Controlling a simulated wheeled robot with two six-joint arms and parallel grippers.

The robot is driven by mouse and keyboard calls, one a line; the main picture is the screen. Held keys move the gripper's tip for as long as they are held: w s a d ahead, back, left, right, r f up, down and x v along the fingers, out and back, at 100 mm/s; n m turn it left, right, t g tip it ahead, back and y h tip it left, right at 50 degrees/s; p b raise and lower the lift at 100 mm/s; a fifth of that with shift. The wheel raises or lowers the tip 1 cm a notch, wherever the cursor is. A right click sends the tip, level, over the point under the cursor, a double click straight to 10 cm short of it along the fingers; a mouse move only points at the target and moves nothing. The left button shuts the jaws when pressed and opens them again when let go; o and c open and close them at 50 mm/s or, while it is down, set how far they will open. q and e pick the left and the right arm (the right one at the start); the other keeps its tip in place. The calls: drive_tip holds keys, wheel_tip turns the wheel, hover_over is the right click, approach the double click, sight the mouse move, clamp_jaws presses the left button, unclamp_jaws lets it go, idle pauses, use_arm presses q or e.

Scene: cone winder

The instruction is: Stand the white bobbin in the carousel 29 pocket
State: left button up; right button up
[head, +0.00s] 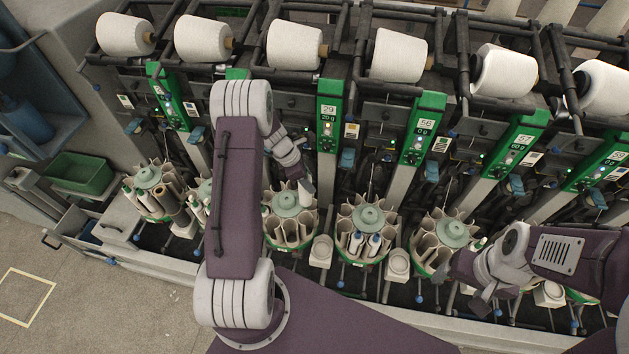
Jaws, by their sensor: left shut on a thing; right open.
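The carousel under the number 29 label (328,110) is a round rack (288,232) of pale pockets around a grey-green hub. My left gripper (300,182) is above its back right side, pointing down and shut on a pale piece that looks like the white bobbin (307,194). The bobbin is small here and partly hidden by the gripper. I cannot tell whether its lower end is inside a pocket or above it. My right gripper (482,299) is open at the lower right, in front of another carousel (443,240), with no bobbin visible in it.
Other carousels (365,225) stand in a row, some with bobbins in their pockets. A carousel with brown and white bobbins (150,188) is at the left. Sloping green-topped posts (424,115) and large white cones (295,45) rise behind. Pale cups (321,250) sit between carousels.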

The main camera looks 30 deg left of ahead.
use_arm(q)
drive_tip(key=shift+w+f, duration=0.1)
drive_tip(key=shift+w, duration=0.55)
drive_tip(key=shift+s, duration=0.2)
drive_tip(key=s+b, duration=0.2)
drive_tip(key=s, duration=0.1)
drive_tip(key=shift+s+f, duration=0.15)
drive_tip(key=shift+s, duration=0.25)
drive_tip(key=w+f+b, duration=0.2)
drive_tip(key=f, duration=0.1)
drive_tip(key=shift+w, duration=0.3)
drive_tip(key=shift+s+r, duration=0.5)
drive_tip(key=shift+s, duration=0.3)
drive_tip(key=shift+w+f+p, duration=0.3)
drive_tip(key=shift+w+p, duration=0.1)
drive_tip(key=shift+w, duration=0.3)
drive_tip(key=shift+s+r, duration=0.15)
drive_tip(key=shift+s, duration=0.25)
use_arm(e)
drive_tip(key=shift+s+f, duration=0.45)
drive_tip(key=shift+f, duration=0.2)
drive_tip(key=shift+s+f, duration=0.4)
drive_tip(key=shift+f, duration=0.2)
drive_tip(key=shift+w, duration=0.2)
